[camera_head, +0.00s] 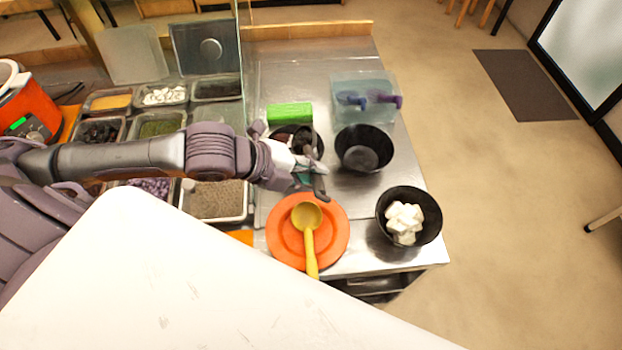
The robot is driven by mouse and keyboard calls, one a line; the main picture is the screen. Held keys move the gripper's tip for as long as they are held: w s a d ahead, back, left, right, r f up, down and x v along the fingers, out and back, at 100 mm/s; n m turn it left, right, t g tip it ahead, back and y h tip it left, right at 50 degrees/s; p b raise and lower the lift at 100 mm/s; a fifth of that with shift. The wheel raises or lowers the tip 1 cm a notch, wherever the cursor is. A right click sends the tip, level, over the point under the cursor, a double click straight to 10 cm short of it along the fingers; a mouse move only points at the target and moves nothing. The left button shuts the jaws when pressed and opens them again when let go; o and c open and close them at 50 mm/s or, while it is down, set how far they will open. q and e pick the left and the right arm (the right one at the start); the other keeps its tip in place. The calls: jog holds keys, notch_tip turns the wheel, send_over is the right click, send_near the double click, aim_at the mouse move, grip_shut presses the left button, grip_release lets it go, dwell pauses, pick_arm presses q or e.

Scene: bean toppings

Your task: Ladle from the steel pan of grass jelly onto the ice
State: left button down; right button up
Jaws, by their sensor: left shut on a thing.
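A black bowl (431,224) with white chunks (404,221), which look like the ice, stands at the counter's right front. Steel pans stand at the left; one (98,131) holds dark pieces and another (217,88) at the back looks dark inside. I cannot tell which is the grass jelly. My left gripper (316,181) is over the counter just behind the orange plate, left of the ice bowl. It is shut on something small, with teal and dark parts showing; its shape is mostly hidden. A yellow ladle (308,236) lies on the orange plate (281,243). My right gripper is out of view.
An empty-looking black bowl (364,150) stands behind the ice bowl. A dark bowl (283,132) is partly hidden behind my gripper. A green block (290,113) and a clear bin (377,85) with scoops stand at the back. A glass panel (245,50) rises beside the pans.

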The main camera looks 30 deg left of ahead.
pick_arm(q)
jog(key=f+t+b, duration=0.1)
jog(key=b, duration=0.2)
jog(key=shift+s+n+h, duration=0.15)
jog(key=shift+n+h, duration=0.15)
jog(key=shift+h, duration=0.1)
jog(key=shift+s+n+t+h+b, duration=0.15)
jog(key=shift+n+t+h+b, duration=0.45)
jog(key=shift+t, duration=0.6)
jog(key=shift+s+a+f+n+t+h+b, duration=0.15)
jog(key=shift+n+t+b, duration=0.55)
jog(key=shift+t+b, duration=0.9)
jog(key=shift+a+f+n+t+h+b, duration=0.15)
jog(key=shift+n+t+b, duration=0.8)
jog(key=shift+b, duration=1)
jog(key=shift+s+f+n+t+h+b, duration=0.15)
jog(key=shift+n+t+b, duration=0.3)
jog(key=shift+t+b, duration=1.25)
jog(key=shift+r, duration=0.1)
